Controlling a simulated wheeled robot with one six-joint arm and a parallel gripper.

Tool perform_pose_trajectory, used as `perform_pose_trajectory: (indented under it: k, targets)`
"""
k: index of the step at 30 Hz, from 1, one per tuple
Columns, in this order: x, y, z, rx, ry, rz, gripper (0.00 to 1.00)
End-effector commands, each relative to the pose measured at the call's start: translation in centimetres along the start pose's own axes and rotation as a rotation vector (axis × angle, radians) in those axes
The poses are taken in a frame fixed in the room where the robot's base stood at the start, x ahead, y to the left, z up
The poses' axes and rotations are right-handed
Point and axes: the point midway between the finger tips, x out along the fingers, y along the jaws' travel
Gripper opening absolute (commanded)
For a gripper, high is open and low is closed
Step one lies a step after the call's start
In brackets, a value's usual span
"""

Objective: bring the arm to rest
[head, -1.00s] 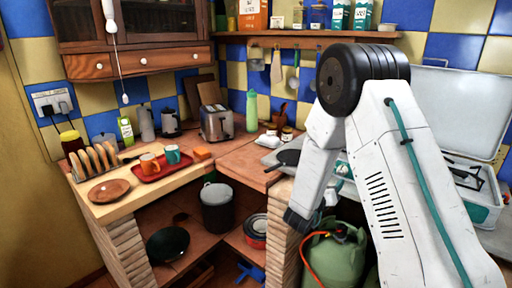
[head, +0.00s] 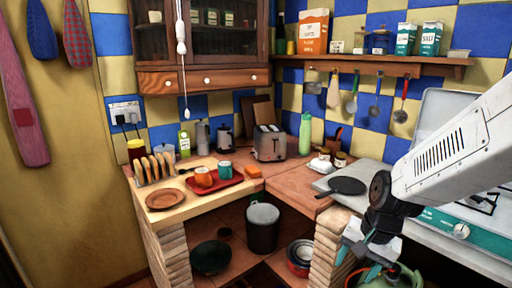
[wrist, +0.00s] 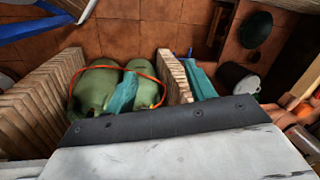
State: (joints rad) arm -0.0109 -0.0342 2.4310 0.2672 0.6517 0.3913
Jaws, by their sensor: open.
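My gripper (head: 358,262) is low at the right of the head view, in front of the brick pillar and above the green gas cylinder (head: 392,280). Its teal fingers stand apart with nothing seen between them. In the wrist view the fingers (wrist: 161,88) point down past the dark edge of my wrist, over two rounded green cylinder shapes (wrist: 98,82) with an orange hose. My white forearm reaches in from the right edge of the head view, beside the stove. Whether the fingers touch anything cannot be told.
A brick pillar (head: 330,250) stands close left of my gripper. A black pan (head: 347,186) lies on the counter above it. The stove (head: 450,222) is partly behind my forearm. A red tray (head: 218,187) with mugs, a toaster (head: 269,143) and a plate (head: 166,199) are farther left.

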Motion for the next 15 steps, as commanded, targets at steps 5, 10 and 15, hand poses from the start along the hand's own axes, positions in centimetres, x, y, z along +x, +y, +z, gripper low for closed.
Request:
perform_pose_trajectory:
  k: [5,10,15]
  targets:
    - [-6.3,4.3,6.1,-0.347,-0.105,0.095,0.55]
    - [-11.1,8.4,10.6,-0.548,-0.142,0.171,0.55]
    - [-14.1,10.5,12.6,-0.590,-0.056,0.193,0.55]
